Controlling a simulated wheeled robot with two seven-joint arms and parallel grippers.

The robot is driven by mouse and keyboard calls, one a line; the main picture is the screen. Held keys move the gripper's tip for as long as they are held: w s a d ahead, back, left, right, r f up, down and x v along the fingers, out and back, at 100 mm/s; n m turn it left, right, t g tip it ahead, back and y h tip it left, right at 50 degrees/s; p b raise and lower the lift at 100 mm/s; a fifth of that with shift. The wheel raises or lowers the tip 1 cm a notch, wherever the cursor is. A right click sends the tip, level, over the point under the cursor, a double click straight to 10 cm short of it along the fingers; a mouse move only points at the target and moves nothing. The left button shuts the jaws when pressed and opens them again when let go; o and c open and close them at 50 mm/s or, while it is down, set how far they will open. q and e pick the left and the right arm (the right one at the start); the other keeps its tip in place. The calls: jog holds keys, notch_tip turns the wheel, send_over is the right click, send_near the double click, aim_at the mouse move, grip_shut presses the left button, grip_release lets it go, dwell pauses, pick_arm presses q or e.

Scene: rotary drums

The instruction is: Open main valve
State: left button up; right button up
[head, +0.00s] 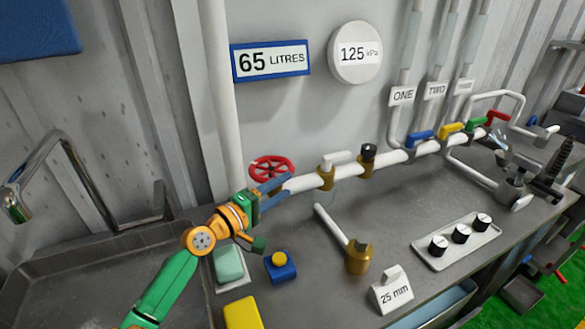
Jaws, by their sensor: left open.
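A red round handwheel (272,168), which looks like the main valve, sits at the left end of the white horizontal pipe (304,183). My left gripper (287,187) is open, its blue fingers at the near side of the wheel and close to the pipe end. The fingers overlap the wheel's lower edge in the picture; I cannot tell whether they touch it. The wheel's stem and lower part are hidden behind the gripper. My right gripper is not in view.
Brass-fitted valves (327,175) and blue, yellow and red levers (450,128) follow along the pipe. A sink (100,285) is at left.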

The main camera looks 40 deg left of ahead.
aim_at(285, 167)
pick_arm(q)
jog(key=shift+n+y, duration=0.6)
jog(key=shift+n, duration=0.3)
jog(key=w+a, duration=0.2)
jog(key=w, duration=0.1)
jog(key=w+a, duration=0.1)
jog(key=w, duration=0.1)
jog(key=shift+w+a+r+b, duration=0.2)
jog(key=shift+w+r+b, duration=0.05)
jog(key=shift+b, duration=0.1)
jog(key=shift+c, duration=0.2)
grip_shut()
